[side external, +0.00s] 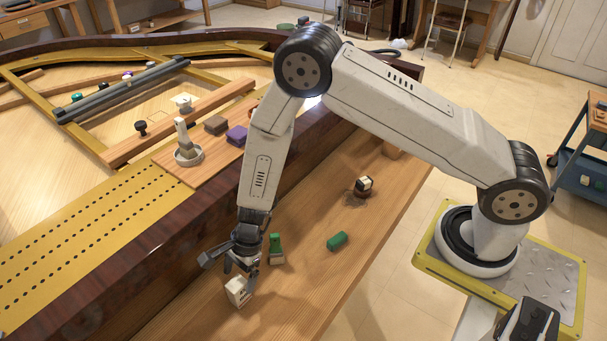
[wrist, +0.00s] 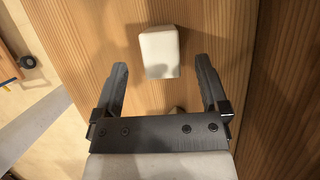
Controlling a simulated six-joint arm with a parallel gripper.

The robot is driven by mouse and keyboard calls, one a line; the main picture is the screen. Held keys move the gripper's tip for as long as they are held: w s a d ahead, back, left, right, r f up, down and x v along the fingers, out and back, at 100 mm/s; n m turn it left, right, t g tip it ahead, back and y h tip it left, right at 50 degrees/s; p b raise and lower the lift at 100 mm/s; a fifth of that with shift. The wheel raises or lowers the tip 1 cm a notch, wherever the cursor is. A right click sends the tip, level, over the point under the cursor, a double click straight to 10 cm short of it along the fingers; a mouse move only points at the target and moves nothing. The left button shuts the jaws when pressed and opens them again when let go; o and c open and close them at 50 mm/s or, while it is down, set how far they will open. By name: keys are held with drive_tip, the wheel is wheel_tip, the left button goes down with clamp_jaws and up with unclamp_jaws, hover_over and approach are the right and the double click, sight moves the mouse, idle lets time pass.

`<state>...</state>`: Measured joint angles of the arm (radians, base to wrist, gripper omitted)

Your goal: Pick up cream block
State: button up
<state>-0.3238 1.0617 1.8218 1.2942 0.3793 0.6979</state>
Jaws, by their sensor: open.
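The cream block (side external: 236,290) rests on the wooden board at the lower left of the side view. My gripper (side external: 238,264) is just above and beside it, pointing down. In the wrist view the cream block (wrist: 160,52) lies ahead of the fingertips, roughly centred between them. My gripper (wrist: 161,76) is open there, with its two dark fingers apart and nothing held. In the side view the fingers hide part of the block, and I cannot tell whether they touch it.
A green brush-like piece (side external: 276,249) stands close right of my gripper. A green block (side external: 337,241) and a cream-and-dark piece (side external: 363,185) sit farther along the board. The dark piano rim (side external: 120,285) rises on the left. The board's front right is clear.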

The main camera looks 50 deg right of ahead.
drive_tip(key=shift+f, duration=0.1)
drive_tip(key=shift+x, duration=2.45)
drive_tip(key=shift+a, duration=0.1)
clamp_jaws()
